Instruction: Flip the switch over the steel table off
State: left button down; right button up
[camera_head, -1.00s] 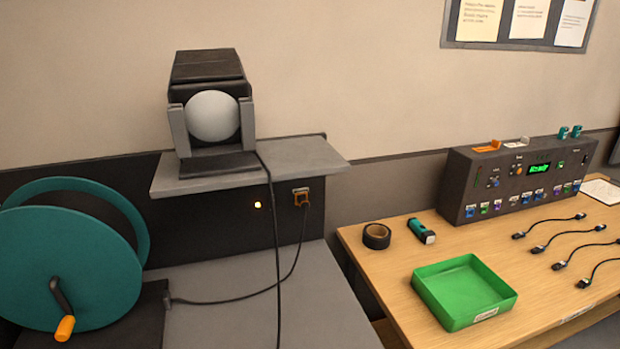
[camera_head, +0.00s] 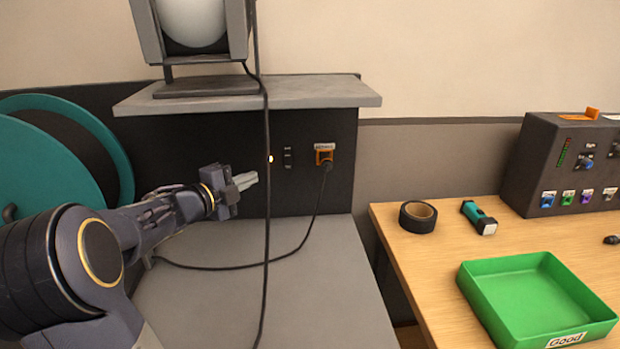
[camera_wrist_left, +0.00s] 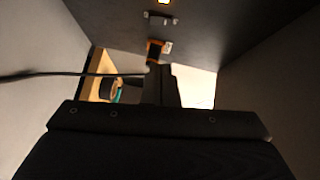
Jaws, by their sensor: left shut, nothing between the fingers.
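The switch (camera_head: 288,158) is a small dark piece on the dark panel above the grey steel table (camera_head: 335,290). In the left wrist view the switch (camera_wrist_left: 160,18) is near the top, below the bright light (camera_wrist_left: 165,2). My left gripper (camera_head: 250,180) is shut and empty. In the head view its tips appear left of the switch and slightly lower, apart from it. Whether the switch is up or down is too small to tell. My right gripper is not in view.
A black cable (camera_head: 266,210) hangs from the lamp (camera_head: 192,25) between the gripper tips and the switch in the picture. An orange socket (camera_head: 324,154) holds a plugged cable right of the switch. A shelf (camera_head: 250,95) juts out above. A teal reel (camera_head: 40,160) stands left.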

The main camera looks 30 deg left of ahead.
pick_arm(q)
jog(key=shift+w+d+f+m+h, duration=0.2)
jog(key=shift+w+f+m+h, duration=0.05)
jog(key=shift+f+m+h, duration=0.35)
jog(key=shift+w, duration=0.15)
send_near(291, 162)
jog(key=w+d, duration=0.3)
jog(key=shift+w+a+f, duration=0.2)
jog(key=shift+w+a, duration=0.95)
jog(key=shift+w, duration=0.25)
